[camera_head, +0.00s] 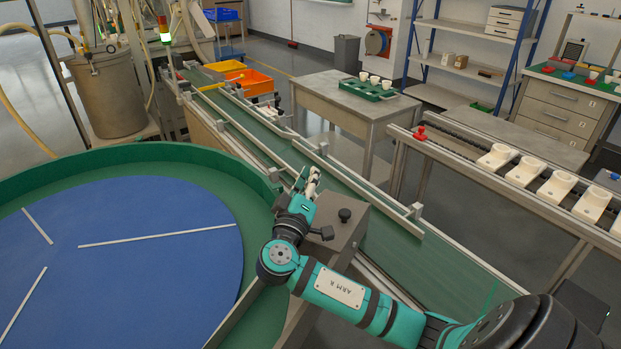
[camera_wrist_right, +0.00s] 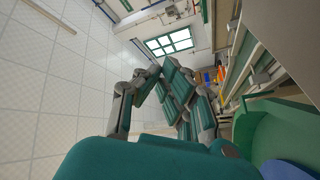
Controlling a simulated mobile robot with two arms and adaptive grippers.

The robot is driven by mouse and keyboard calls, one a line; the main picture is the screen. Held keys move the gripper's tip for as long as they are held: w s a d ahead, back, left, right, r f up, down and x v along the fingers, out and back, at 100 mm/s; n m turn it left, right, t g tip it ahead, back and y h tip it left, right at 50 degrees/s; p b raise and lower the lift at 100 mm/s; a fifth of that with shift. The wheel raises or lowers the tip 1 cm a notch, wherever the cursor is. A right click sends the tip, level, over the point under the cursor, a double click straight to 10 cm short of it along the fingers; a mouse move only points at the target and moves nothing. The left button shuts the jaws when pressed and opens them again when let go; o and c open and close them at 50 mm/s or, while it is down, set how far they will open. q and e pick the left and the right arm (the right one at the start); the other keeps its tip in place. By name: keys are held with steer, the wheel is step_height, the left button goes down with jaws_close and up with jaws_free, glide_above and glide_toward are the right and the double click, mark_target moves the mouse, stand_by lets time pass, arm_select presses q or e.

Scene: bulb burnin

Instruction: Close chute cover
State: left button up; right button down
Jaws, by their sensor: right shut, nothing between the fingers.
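A grey metal housing (camera_head: 338,234) with a black knob (camera_head: 344,215) stands between the round turntable and the green conveyor; its top looks like the chute cover, but I cannot tell how far it is closed. My right gripper (camera_head: 308,182) is just left of and beyond the knob, apart from it, with its fingers shut and empty. My right forearm hides part of the housing's near side. The right wrist view shows the teal fingers (camera_wrist_right: 160,85) large, with neither knob nor cover visible there. My left gripper is not in view.
The blue turntable (camera_head: 130,240) with its green rim (camera_head: 150,152) fills the left. The green conveyor (camera_head: 390,235) with metal rails runs behind the housing. A rack at right holds white sockets (camera_head: 553,187). A grey table (camera_head: 350,108) bears a green tray (camera_head: 367,91).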

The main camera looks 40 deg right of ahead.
step_height(320, 180, up, 10)
stand_by(0.6)
